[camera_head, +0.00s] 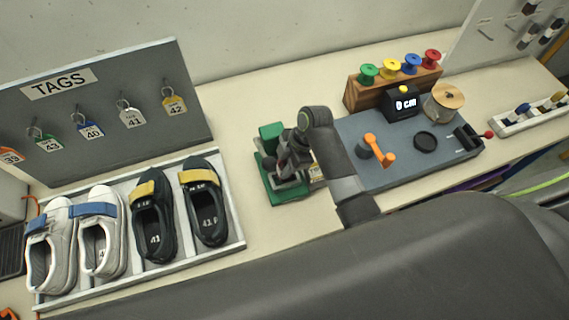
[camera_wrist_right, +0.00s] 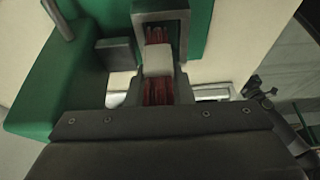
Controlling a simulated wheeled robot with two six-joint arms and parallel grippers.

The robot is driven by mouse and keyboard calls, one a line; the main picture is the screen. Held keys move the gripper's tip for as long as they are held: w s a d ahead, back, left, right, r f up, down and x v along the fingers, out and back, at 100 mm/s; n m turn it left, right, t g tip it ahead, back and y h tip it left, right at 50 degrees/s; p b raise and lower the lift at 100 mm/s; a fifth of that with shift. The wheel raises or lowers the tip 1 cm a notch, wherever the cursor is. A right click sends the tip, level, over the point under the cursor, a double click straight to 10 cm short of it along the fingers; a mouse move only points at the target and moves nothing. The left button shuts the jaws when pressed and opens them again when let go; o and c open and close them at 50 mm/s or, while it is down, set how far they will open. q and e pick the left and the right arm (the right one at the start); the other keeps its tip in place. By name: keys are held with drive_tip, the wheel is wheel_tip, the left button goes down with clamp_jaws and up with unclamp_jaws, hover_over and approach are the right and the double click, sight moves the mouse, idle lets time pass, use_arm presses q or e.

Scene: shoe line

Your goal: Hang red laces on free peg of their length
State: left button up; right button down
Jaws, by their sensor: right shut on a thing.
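The red laces (camera_wrist_right: 158,92) show in the right wrist view as a bundle with a white band (camera_wrist_right: 158,60) around the middle. My right gripper (camera_head: 296,158) is shut on them, at the green device (camera_head: 270,133) on the bench in the head view. The laces are hidden there by my arm and the device. The green device (camera_wrist_right: 65,90) fills the left of the wrist view, close beside the fingers. A pale peg board (camera_head: 487,38) at the top right of the head view holds several dark lace bundles and is cut off by the frame edge.
A grey winding station (camera_head: 380,178) with an orange crank (camera_head: 377,150) stands right of the green device. Coloured spools (camera_head: 388,68) and a display (camera_head: 403,104) are behind it. A shoe tray (camera_head: 238,236) and TAGS board (camera_head: 90,130) stand left. Bare bench lies between.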

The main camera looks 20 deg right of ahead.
drive_tip(key=shift+f, duration=0.1)
drive_tip(key=c, duration=1.3)
unclamp_jaws()
